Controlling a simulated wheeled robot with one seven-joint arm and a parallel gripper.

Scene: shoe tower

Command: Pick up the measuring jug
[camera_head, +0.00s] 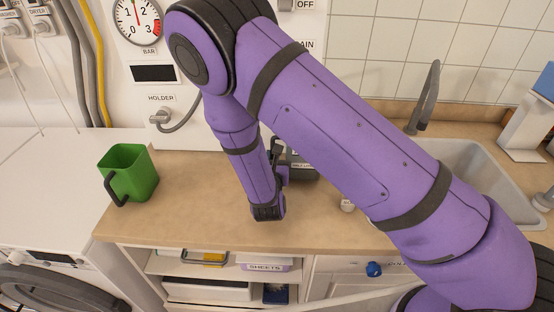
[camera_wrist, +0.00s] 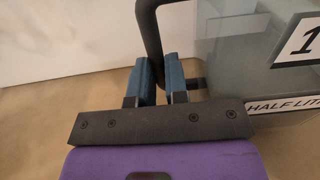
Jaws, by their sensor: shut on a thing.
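The measuring jug is grey and see-through, with a dark handle and white labels reading "1" and "HALF LIT…". It fills the right of the wrist view (camera_wrist: 235,70). In the head view a small part of it (camera_head: 303,170) shows behind my arm, at the back of the counter. My gripper (camera_wrist: 160,80) has its blue-padded fingers on either side of the dark handle (camera_wrist: 148,30) and is shut on it. In the head view my arm hides most of the jug. I cannot tell whether its base touches the counter.
A green square container (camera_head: 136,172) with a dark handle stands at the counter's left end. A sink (camera_head: 470,165) with a dark tap (camera_head: 424,100) is at the right. Bare counter (camera_head: 205,200) lies left of my arm.

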